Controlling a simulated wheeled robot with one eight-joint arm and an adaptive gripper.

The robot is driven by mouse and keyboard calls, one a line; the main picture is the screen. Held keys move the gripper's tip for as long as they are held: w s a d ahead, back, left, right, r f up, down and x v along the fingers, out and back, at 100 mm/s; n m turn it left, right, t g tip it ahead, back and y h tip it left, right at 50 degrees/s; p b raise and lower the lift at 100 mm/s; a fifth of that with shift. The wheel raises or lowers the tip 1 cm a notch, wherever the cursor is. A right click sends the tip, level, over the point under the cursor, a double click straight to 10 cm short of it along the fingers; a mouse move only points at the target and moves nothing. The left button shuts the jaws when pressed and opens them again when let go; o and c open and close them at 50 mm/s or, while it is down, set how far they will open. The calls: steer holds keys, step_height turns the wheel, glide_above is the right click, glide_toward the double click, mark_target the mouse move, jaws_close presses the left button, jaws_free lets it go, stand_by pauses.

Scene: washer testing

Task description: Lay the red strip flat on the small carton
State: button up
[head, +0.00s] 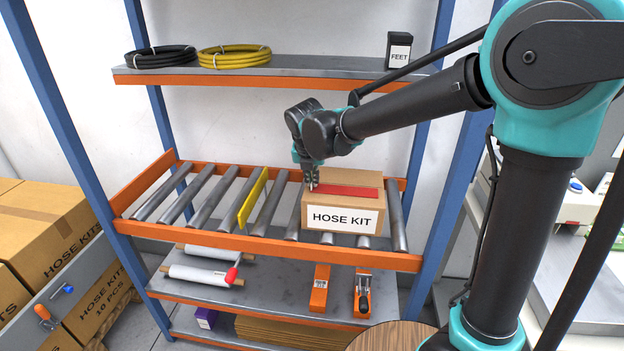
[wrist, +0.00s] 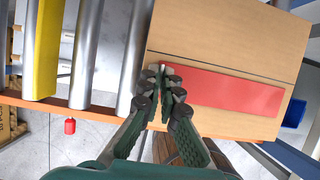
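The small carton (head: 318,212), labelled HOSE KIT, sits on the roller shelf; its brown top (wrist: 225,40) fills much of the wrist view. The red strip (head: 345,190) lies along the carton's top, looking flat or nearly so. In the wrist view the strip (wrist: 230,92) runs right from my fingertips, at a slight slant to the carton's seam. My gripper (head: 312,186) points down at the strip's left end. In the wrist view my gripper (wrist: 164,80) has its fingertips close together around a small pale piece at that end. The exact contact is partly hidden by the fingers.
The upper shelf (head: 310,67) holds hose coils and a black FEET box (head: 398,50). Blue rack posts (head: 432,190) stand close at the right. Rollers between bar and carton are bare.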

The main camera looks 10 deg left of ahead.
steer(key=o, duration=0.5)
steer(key=shift+r, duration=0.1)
steer(key=v, duration=1.2)
steer(key=shift+r, duration=0.1)
